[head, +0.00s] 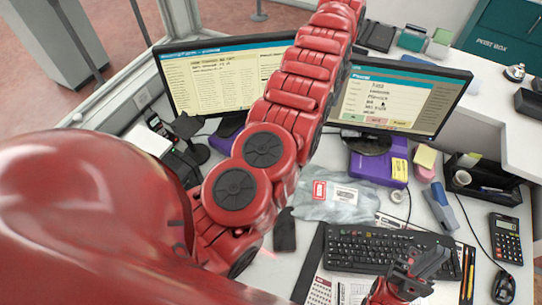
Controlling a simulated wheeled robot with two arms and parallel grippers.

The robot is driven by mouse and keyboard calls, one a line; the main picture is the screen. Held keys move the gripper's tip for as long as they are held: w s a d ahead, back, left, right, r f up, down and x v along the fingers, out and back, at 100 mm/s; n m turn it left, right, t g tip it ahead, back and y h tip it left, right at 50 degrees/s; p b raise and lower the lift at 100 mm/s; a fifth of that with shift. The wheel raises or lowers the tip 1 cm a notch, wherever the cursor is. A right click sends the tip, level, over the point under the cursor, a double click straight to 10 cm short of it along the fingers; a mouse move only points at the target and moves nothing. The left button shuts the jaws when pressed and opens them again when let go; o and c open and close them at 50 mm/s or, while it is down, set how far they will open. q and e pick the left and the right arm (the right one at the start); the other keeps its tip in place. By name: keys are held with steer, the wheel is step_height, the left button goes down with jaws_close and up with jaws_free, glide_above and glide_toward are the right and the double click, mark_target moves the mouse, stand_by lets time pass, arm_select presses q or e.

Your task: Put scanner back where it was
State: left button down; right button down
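A dark handheld object (284,230), possibly the scanner, shows on the counter just right of my big red arm in the head view. A faint red glow lies beside it, and the arm hides part of that area. A small black stand (195,150) is at the left, near a black corded device (160,127); I cannot tell whether it is the scanner's holder. My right gripper (408,284) is at the bottom, above the papers in front of the keyboard. Whether its fingers are open or shut is unclear.
Two monitors (216,82) (400,98) stand at the back. A grey parcel bag (335,203) lies behind the keyboard (385,250). A purple box (375,170), a calculator (505,238), a black organizer (495,195) and a mouse (502,288) crowd the right.

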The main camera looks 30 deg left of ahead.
arm_select(q)
steer(key=shift+f, duration=0.1)
steer(key=shift+a+f, duration=0.15)
steer(key=shift+w+a+f+p, duration=0.3)
steer(key=shift+a+f+p, duration=0.05)
steer(key=shift+f, duration=0.1)
steer(key=shift+s, duration=0.2)
steer(key=shift+w+a+f, duration=0.1)
steer(key=shift+w+f, duration=0.1)
steer(key=shift+w, duration=0.05)
steer(key=shift+f, duration=0.1)
steer(key=shift+s, duration=0.15)
